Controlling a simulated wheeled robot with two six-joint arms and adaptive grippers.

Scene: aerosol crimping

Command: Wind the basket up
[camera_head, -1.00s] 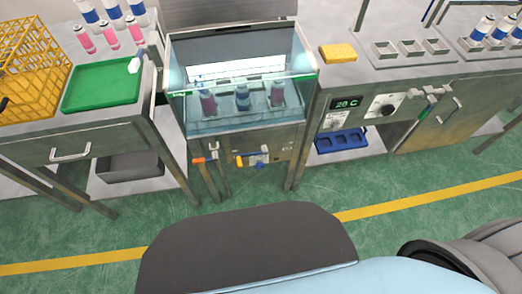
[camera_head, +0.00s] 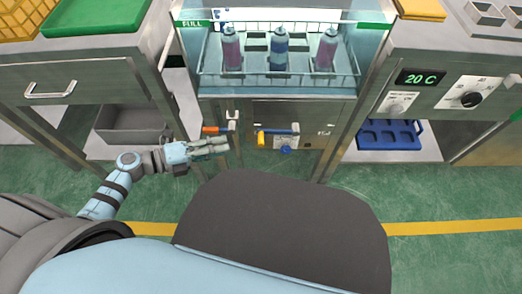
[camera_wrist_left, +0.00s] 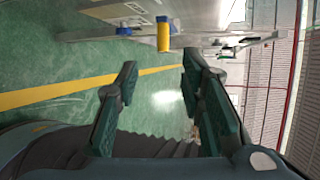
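The wire basket (camera_head: 335,84) sits in the glass-fronted tank and holds three upright cans: a pink one (camera_head: 232,50), a blue one (camera_head: 279,50) and another pink one (camera_head: 326,50). On the panel below is a crank with a yellow grip (camera_head: 261,138) and a blue arm. The yellow grip also shows in the left wrist view (camera_wrist_left: 163,35), beyond the fingertips. My left gripper (camera_head: 226,146) is left of the crank and apart from it. In the left wrist view its fingers (camera_wrist_left: 158,82) are spread and empty. My right gripper is out of view.
An orange-handled lever (camera_head: 215,129) is on the panel left of the crank, close above my left gripper. A blue knob (camera_head: 286,150) is below the crank. A blue rack (camera_head: 390,134) lies on the shelf at right, and a grey bin (camera_head: 133,123) at left.

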